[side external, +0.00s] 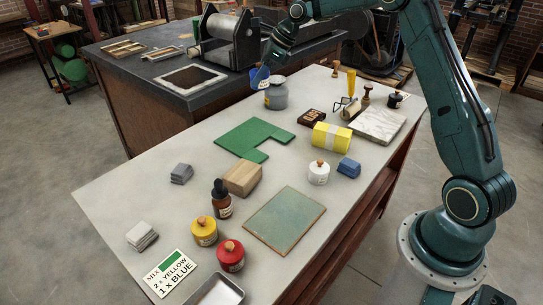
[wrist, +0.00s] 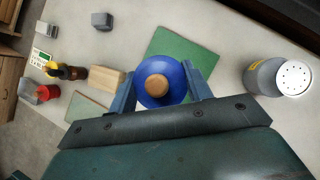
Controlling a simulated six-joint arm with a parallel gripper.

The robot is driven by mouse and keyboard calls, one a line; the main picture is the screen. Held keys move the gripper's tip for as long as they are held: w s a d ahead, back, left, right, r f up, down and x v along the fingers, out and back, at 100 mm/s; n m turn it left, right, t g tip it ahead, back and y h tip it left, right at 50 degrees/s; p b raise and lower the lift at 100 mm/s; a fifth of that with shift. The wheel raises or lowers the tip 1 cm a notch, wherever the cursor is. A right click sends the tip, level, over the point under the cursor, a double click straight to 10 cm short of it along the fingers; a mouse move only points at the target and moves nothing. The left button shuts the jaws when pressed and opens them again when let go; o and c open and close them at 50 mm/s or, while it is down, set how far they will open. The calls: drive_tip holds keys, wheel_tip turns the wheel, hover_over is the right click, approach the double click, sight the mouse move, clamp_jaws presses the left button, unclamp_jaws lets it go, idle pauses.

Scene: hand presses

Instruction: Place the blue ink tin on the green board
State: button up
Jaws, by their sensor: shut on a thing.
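The blue ink tin (wrist: 143,92), with a wooden knob on top, is between the two fingers of my gripper (wrist: 161,86) in the wrist view. In the side view my gripper (side external: 264,70) holds the blue tin (side external: 258,79) above the far end of the table, beside a grey can. A bright green L-shaped sheet (side external: 247,135) lies flat on the table; it also shows beyond the tin in the wrist view (wrist: 186,52). A duller grey-green rectangular board (side external: 285,220) with a brown edge lies nearer the front, bare; it shows in the wrist view too (wrist: 87,107).
The grey can (side external: 276,95) stands beside the held tin. A wooden block (side external: 242,178), dropper bottle (side external: 221,200), yellow tin (side external: 204,231) and red tin (side external: 230,256) stand left of the grey-green board.

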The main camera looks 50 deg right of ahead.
wheel_tip(320, 180, down, 16)
drive_tip(key=shift+r, duration=0.2)
idle(0.4)
drive_tip(key=shift+f, duration=0.1)
drive_tip(key=shift+f, duration=2)
drive_tip(key=shift+f, duration=0.15)
drive_tip(key=o, duration=1.1)
drive_tip(key=shift+o, duration=0.2)
